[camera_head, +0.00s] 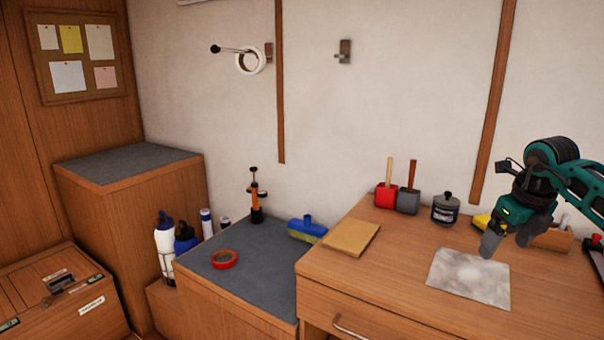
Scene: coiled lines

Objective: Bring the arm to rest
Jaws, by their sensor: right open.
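My right gripper (507,243) comes in from the right on its dark teal arm. Its jaws are open and empty, pointing down above a pale grey sheet (462,281) on the wooden desk (368,297). It hides part of the things at the back right of the desk. My left gripper is not in view. A white ring (245,62), which looks like coiled line or tape, hangs on a wall peg at the upper middle. A second wall hook (344,52) to its right is empty.
A lower grey-topped cabinet (240,279) carries a red tape ring (223,259), an orange-black tool (256,199) and a blue brush (307,228). Bottles stand left.

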